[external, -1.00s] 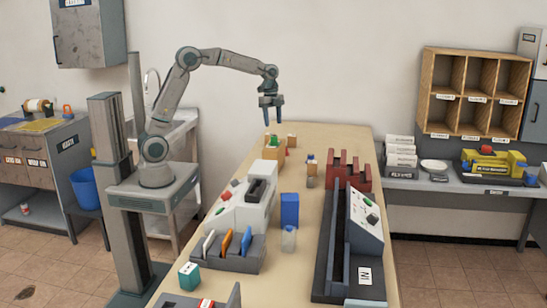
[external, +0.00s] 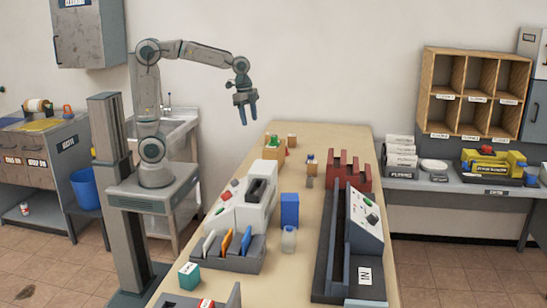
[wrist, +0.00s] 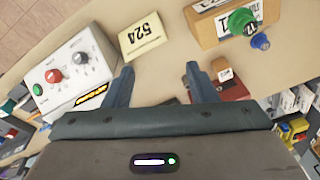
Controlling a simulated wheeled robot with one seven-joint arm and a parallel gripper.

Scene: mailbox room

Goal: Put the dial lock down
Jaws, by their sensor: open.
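My gripper (external: 249,121) is open and raised above the left edge of the long table, clear of everything on it. In the wrist view the two fingers (wrist: 157,80) are spread with nothing between them. I cannot pick out the dial lock for certain. A tan block (wrist: 205,25) with a green knob (wrist: 240,20) and a blue numbered piece (wrist: 260,41) shows at the upper right of the wrist view. A cream block marked 524 (wrist: 142,35) lies left of it on the table.
A white machine with knobs (wrist: 72,72) stands on the table (external: 335,138), along with a blue box (external: 289,209), a clear bottle (external: 289,239), a red rack (external: 349,171) and a dark sloped unit (external: 338,240). Wooden pigeonholes (external: 474,92) hang at right.

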